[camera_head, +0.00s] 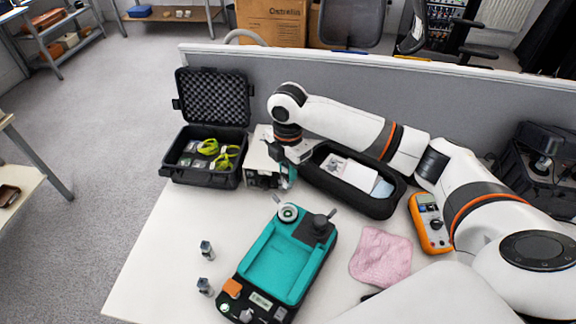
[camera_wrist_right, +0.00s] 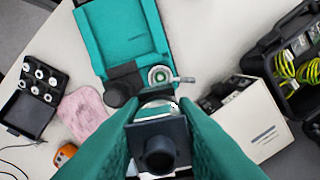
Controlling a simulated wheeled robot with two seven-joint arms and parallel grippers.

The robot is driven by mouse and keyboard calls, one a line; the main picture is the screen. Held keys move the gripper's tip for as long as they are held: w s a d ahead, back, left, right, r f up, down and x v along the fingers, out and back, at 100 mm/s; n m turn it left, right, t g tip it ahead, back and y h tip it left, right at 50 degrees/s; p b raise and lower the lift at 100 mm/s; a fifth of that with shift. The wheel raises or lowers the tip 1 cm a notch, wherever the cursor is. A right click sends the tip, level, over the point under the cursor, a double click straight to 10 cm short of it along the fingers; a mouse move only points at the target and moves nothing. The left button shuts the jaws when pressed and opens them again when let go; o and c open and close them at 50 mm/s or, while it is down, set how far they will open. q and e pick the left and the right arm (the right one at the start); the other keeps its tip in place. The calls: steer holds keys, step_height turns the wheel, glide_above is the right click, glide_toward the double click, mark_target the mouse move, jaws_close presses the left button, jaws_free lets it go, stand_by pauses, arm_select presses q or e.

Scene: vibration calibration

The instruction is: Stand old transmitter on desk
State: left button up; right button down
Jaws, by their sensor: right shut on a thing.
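My right gripper (camera_head: 288,182) is above the desk (camera_head: 165,235), beside the far end of the teal vibration calibrator (camera_head: 275,265). In the right wrist view its teal fingers (camera_wrist_right: 158,112) are shut on a small transmitter (camera_wrist_right: 158,150) with a dark square top, a round black end and a silvery body. The calibrator's round metal mount (camera_wrist_right: 160,75) shows just beyond the held transmitter, with nothing seen on it. Two small silver-and-dark transmitters stand on the desk left of the calibrator, one farther (camera_head: 206,250) and one nearer (camera_head: 204,287). The left gripper is out of view.
An open black case (camera_head: 205,160) with yellow-green cable and a white box (camera_head: 258,160) stand at the back left. A long black pouch (camera_head: 350,190), a pink cloth (camera_head: 381,257) and an orange meter (camera_head: 429,223) lie right. Desk left of the calibrator is mostly free.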

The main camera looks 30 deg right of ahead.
steer(key=shift+r, duration=0.25)
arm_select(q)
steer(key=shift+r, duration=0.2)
